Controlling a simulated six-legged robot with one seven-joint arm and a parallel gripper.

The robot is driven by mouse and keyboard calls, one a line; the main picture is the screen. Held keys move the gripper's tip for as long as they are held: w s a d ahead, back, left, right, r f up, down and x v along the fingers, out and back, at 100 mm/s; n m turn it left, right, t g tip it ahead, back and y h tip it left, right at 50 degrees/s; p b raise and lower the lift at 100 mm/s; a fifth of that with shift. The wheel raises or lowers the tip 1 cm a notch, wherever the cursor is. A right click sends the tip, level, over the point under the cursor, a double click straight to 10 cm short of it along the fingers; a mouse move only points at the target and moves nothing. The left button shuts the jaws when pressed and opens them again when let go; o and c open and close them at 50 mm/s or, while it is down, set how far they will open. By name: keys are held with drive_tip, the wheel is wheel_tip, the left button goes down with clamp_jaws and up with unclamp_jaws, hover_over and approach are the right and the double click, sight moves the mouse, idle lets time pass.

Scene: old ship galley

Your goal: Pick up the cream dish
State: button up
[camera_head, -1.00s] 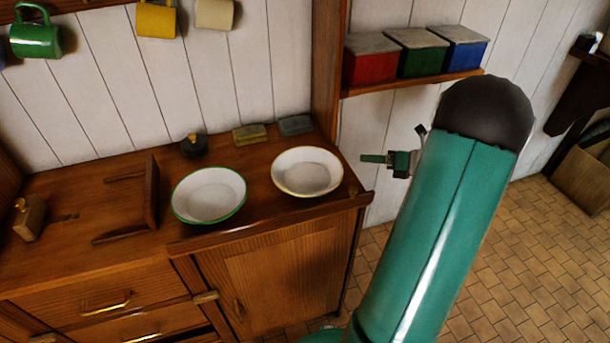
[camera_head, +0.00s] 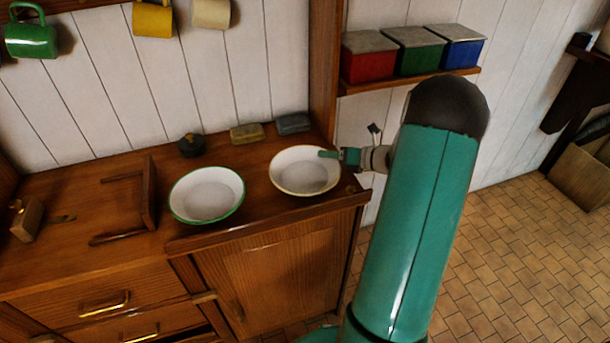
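The cream dish (camera_head: 303,177) is a shallow round bowl with a cream rim, upright on the wooden counter near its right end. My gripper (camera_head: 328,155) reaches in from the right, its green fingers at the dish's upper right rim. I cannot tell whether they touch the rim or hover above it. The fingers overlap in this view, so their gap is hidden. A similar white dish with a green rim (camera_head: 207,195) stands just left of the cream dish.
A dark round lidded pot (camera_head: 191,145), a yellowish block (camera_head: 247,133) and a grey block (camera_head: 293,123) lie behind the dishes. A wooden rack (camera_head: 149,195) stands left. Red (camera_head: 374,64), green (camera_head: 418,56) and blue (camera_head: 458,50) boxes sit on a shelf above right.

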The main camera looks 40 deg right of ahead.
drive_tip(key=shift+w+a+f, duration=0.15)
drive_tip(key=shift+w, duration=0.35)
clamp_jaws()
